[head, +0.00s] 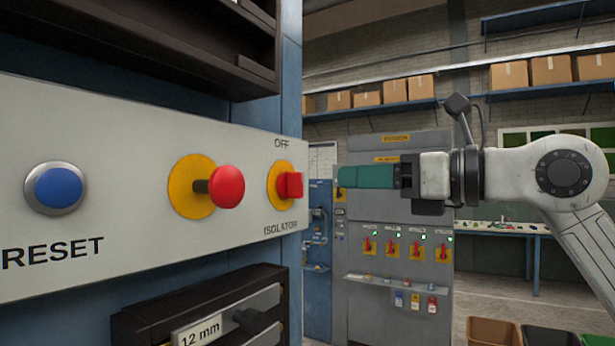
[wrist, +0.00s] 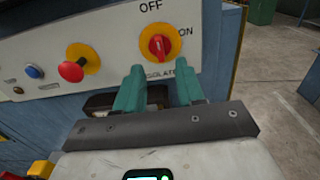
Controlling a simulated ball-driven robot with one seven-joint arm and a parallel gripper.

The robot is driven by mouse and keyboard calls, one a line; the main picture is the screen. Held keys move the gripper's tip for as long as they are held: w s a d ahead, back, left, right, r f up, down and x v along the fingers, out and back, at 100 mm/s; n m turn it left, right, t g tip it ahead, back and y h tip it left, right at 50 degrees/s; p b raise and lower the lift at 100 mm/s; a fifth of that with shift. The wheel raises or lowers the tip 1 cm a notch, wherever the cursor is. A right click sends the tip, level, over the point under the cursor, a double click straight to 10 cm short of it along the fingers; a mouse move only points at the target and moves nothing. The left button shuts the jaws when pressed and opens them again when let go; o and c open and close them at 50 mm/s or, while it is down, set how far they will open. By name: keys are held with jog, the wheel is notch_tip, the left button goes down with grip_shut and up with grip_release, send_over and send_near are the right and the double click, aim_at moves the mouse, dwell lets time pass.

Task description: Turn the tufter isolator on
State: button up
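The isolator (head: 289,185) is a red handle on a yellow disc, on a pale panel labelled OFF above and ISOLATOR below. In the wrist view the isolator (wrist: 159,44) shows ON to its right; its handle looks roughly upright, towards OFF. My gripper (head: 345,176) has teal fingers and points left at the isolator, with a gap between them. In the wrist view my gripper (wrist: 160,84) is open and empty, its fingers apart just below the isolator. The fingers partly cover the ISOLATOR label.
On the same panel are a red mushroom button (head: 227,187) on yellow and a blue RESET button (head: 58,188). A dark drawer unit (head: 205,310) marked 12 mm sits below. A grey cabinet (head: 390,270) with several red switches stands behind. Floor is open at right.

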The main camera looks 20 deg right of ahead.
aim_at(302, 177)
jog(key=p+x, duration=0.2)
jog(key=x, duration=0.7)
jog(key=shift+w+a, duration=0.1)
jog(key=shift+a, duration=0.05)
jog(key=shift+c, duration=0.4)
grip_shut()
